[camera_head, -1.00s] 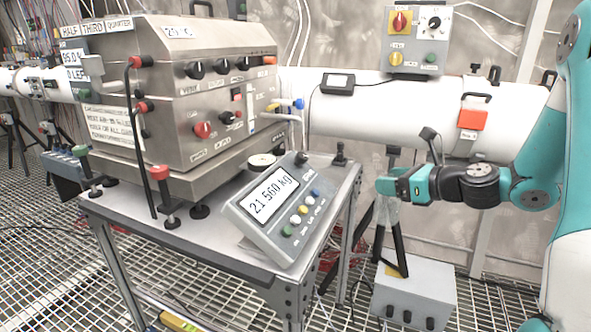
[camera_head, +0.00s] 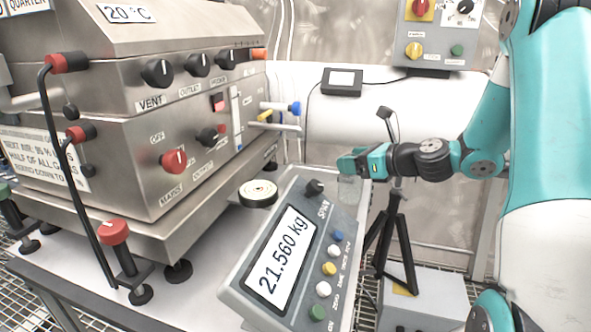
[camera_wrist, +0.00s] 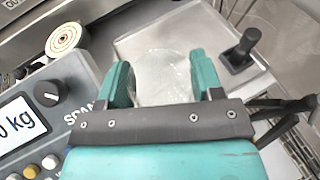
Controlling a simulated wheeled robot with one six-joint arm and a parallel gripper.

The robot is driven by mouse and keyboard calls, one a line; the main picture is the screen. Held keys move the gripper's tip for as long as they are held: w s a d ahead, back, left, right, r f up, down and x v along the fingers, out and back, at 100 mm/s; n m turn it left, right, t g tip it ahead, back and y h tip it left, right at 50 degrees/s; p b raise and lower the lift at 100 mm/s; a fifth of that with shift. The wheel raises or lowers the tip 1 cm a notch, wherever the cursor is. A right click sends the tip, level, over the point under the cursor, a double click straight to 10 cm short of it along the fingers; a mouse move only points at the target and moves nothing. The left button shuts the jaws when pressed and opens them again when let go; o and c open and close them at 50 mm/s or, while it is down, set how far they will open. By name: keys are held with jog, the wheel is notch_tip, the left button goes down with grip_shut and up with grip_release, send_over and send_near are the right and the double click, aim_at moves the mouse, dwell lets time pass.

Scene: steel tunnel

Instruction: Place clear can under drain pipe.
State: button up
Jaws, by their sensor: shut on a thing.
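The clear can (camera_head: 349,189) is held in my gripper (camera_head: 350,165), which is shut on it. The can is see-through and hangs just below the fingers, near the right side of the table. In the wrist view the can (camera_wrist: 163,72) shows as a faint round rim between the two teal fingers. Short pipes (camera_head: 282,126) with yellow and blue handles stick out from the right side of the steel machine, left of and farther back than my gripper. I cannot tell which one is the drain pipe. The can is apart from them.
A scale display (camera_head: 290,262) reading 21.560 kg stands at the table's front right. A round pad (camera_head: 258,193) lies between it and the steel machine (camera_head: 130,130). A black post (camera_wrist: 242,48) stands on the table. A tripod (camera_head: 396,235) stands beyond the table.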

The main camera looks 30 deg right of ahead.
jog(key=w+a, duration=0.2)
jog(key=w, duration=0.3)
jog(key=w+a+p, duration=0.1)
jog(key=w+a, duration=0.1)
jog(key=w, duration=0.2)
jog(key=w+a, duration=0.2)
jog(key=w, duration=0.3)
jog(key=shift+w, duration=0.3)
jog(key=shift+w+f, duration=0.1)
jog(key=shift+f, duration=1.65)
jog(key=shift+f, duration=0.15)
jog(key=o, duration=1.3)
jog(key=shift+c, duration=0.2)
jog(key=v, duration=1.2)
